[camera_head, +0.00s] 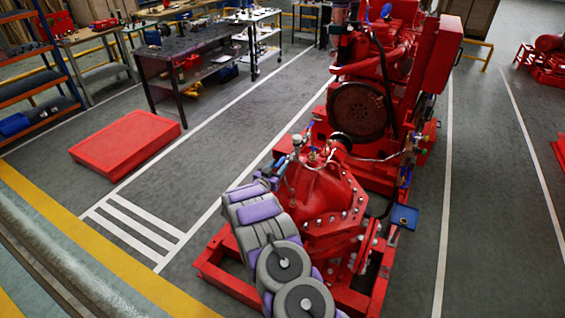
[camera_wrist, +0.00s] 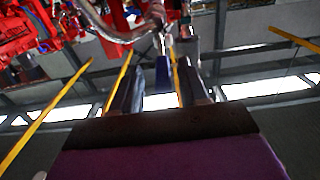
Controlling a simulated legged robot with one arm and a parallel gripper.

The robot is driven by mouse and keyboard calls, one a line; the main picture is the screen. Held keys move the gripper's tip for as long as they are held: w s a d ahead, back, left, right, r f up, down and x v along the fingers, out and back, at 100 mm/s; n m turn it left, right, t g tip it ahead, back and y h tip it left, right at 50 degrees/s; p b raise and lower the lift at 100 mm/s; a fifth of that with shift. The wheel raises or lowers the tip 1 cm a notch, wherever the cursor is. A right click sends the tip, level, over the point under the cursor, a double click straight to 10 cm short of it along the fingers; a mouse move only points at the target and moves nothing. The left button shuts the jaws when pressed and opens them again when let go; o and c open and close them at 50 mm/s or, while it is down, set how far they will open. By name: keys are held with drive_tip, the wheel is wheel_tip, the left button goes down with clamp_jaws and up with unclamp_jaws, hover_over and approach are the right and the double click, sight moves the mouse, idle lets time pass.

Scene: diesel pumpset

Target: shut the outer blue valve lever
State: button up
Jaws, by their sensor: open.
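The red pump (camera_head: 325,205) stands in the middle of the head view, with small pipes and valve fittings on its top left. My arm reaches up along its left side, and my gripper (camera_head: 274,172) is beside these fittings. In the wrist view my gripper (camera_wrist: 161,88) is open, with its two dark fingers apart. A blue valve lever (camera_wrist: 162,73) shows between the fingers, hanging from a metal fitting. I cannot tell whether the fingers touch it. In the head view the lever is small and partly hidden by my gripper.
The red engine (camera_head: 375,85) stands behind the pump. A red base frame (camera_head: 225,285) surrounds the pump's foot. A blue tray (camera_head: 404,217) sits to the right. A low red platform (camera_head: 127,142) and a workbench (camera_head: 190,60) are at the left. The floor left of the pump is clear.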

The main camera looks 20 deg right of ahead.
sight(284, 157)
drive_tip(key=x, duration=0.3)
drive_tip(key=shift+w+a+r, duration=0.1)
drive_tip(key=shift+w+r, duration=0.05)
drive_tip(key=shift+w, duration=0.15)
drive_tip(key=shift+w+d, duration=0.15)
drive_tip(key=shift+d, duration=0.3)
drive_tip(key=shift+a, duration=0.1)
clamp_jaws()
